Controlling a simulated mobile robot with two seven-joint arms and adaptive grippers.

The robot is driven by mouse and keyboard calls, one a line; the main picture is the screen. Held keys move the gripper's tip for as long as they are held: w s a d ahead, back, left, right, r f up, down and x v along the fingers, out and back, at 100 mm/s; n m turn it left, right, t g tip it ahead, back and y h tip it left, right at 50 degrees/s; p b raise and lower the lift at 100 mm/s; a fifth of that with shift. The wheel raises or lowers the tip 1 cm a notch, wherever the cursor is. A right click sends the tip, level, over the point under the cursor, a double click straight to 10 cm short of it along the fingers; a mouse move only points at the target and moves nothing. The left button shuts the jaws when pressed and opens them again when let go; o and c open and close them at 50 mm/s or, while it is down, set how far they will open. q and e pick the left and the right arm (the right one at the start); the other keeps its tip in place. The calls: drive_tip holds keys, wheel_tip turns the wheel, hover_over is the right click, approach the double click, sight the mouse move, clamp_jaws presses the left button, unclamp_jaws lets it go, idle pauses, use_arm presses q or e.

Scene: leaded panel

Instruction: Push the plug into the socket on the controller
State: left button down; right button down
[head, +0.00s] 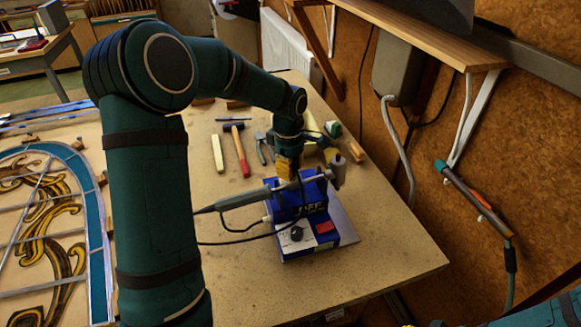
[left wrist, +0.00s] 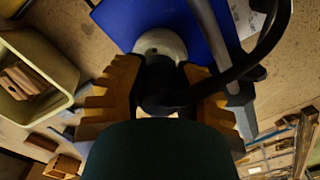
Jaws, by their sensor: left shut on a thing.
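The controller (head: 309,238) is a blue box with a white front, a black knob and a red switch, standing on the bench. My left gripper (head: 288,167) is at its back. In the left wrist view my left gripper's yellow fingers (left wrist: 158,95) are shut on the black plug (left wrist: 160,82), whose thick cable bends off to the right. A pale round part (left wrist: 160,44) lies just beyond the plug, against the blue controller (left wrist: 130,18). I cannot tell how far the plug sits in the socket. Yellow tips (head: 437,323), probably my right gripper's, barely show at the bottom edge.
A grey soldering iron (head: 240,199) lies across the controller, its cable looping in front. A red-handled hammer (head: 237,152) and other tools lie behind. A leaded panel (head: 97,262) is at left. The bench's front right is clear; a cork wall stands at right.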

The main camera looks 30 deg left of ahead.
use_arm(q)
drive_tip(key=shift+f+b, duration=0.55)
drive_tip(key=shift+f, duration=0.25)
drive_tip(key=c, duration=0.7)
unclamp_jaws()
drive_tip(key=r, duration=1.2)
drive_tip(key=shift+a, duration=0.2)
